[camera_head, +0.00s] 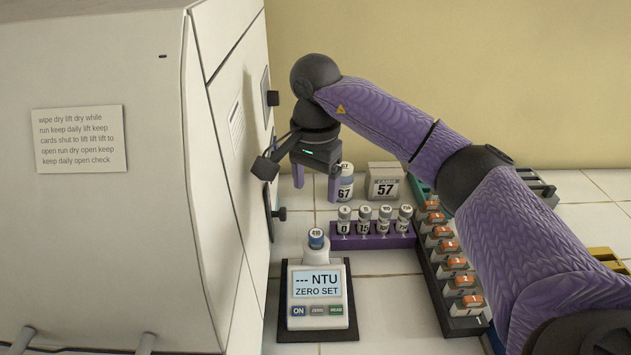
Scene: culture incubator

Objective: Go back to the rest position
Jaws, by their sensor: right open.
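My right gripper (316,184) is at the end of the purple arm that comes in from the right. It points down with its two purple fingers apart, and nothing shows between them. It is beside the cabinet-like incubator (110,230), just left of a vial labelled 67 (346,187); I cannot tell whether they touch. My left gripper is not in view.
A card marked 57 (384,185) stands behind. A dark rack (440,290) of orange-topped items lies right. Dark knobs (280,214) protrude from the incubator.

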